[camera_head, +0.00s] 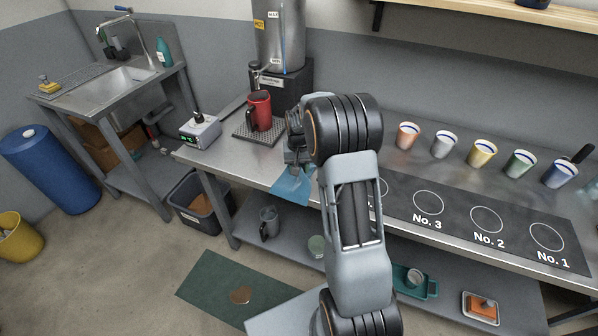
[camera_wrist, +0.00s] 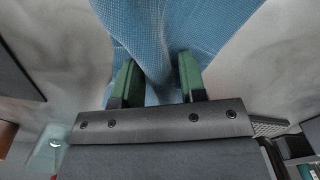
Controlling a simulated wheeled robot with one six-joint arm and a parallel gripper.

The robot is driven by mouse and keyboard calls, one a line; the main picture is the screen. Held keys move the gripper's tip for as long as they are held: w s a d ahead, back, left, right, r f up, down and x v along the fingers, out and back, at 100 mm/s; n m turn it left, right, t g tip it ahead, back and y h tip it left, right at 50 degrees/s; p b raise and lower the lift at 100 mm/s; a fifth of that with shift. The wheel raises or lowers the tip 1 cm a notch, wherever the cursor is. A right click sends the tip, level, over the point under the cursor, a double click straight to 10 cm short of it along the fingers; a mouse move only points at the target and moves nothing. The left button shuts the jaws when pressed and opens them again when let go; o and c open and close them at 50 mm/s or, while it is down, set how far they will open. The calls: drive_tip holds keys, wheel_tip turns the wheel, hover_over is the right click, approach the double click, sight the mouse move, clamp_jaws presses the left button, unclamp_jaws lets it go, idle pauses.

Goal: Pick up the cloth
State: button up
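The blue cloth (camera_head: 292,187) shows at the front edge of the steel bench, just below my gripper (camera_head: 297,160). In the wrist view the cloth (camera_wrist: 215,25) fills the upper middle and narrows into a bunched fold between the green fingertips. My gripper (camera_wrist: 158,78) appears shut on this fold, with a finger against each side. The cloth spreads out beyond the fingers. My arm hides part of the bench to the right of the cloth. I cannot tell whether the cloth's lower part touches the bench edge.
A red mug (camera_head: 260,112) stands on a drip tray left of my gripper, beside a small scale (camera_head: 200,131). Several coloured cups (camera_head: 444,144) stand behind a dark numbered mat (camera_head: 458,223). A grey bin (camera_head: 196,208) and a green floor mat (camera_head: 230,290) lie below.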

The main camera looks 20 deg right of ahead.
drive_tip(key=c, duration=0.5)
drive_tip(key=shift+c, duration=0.8)
drive_tip(key=shift+r, duration=0.15)
clamp_jaws()
wheel_tip(320, 180, up, 12)
drive_tip(key=p, duration=0.8)
drive_tip(key=shift+p, duration=0.35)
drive_tip(key=shift+f, duration=0.2)
